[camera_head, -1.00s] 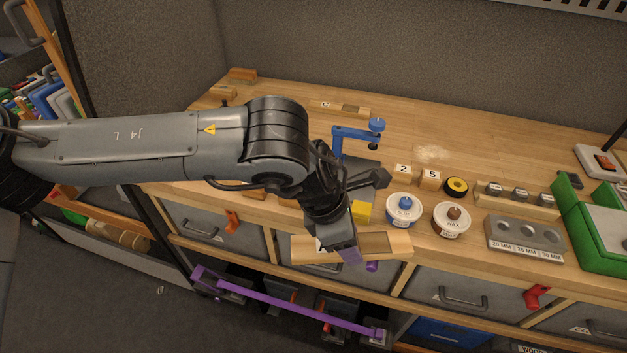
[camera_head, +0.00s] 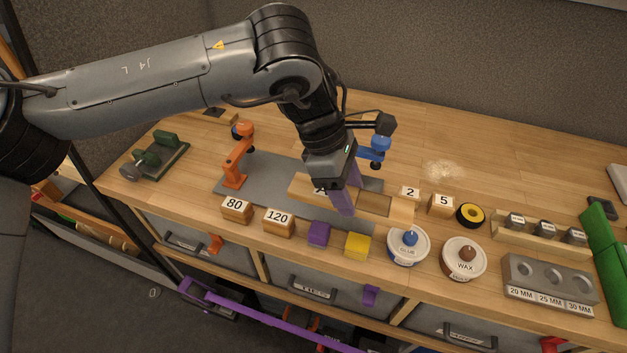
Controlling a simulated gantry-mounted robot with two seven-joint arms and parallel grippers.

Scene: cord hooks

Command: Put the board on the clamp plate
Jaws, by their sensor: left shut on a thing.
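The wooden board (camera_head: 402,208), marked A and with a darker inset, is in my left gripper (camera_head: 347,195), whose purple fingers are shut across its middle. The board lies over the right part of the grey clamp plate (camera_head: 262,175); whether it touches the plate I cannot tell. Its right end reaches past the plate. An orange clamp (camera_head: 237,160) stands at the plate's left, and a blue clamp (camera_head: 376,150) at its right back, partly hidden behind my gripper. My right gripper is not in view.
Along the front edge stand the 80 block (camera_head: 236,210), the 120 block (camera_head: 278,222), a purple cube (camera_head: 319,233), a yellow cube (camera_head: 357,245), and the glue (camera_head: 408,247) and wax (camera_head: 463,260) tins. A green-and-grey tool (camera_head: 157,157) lies left. The back right is mostly clear.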

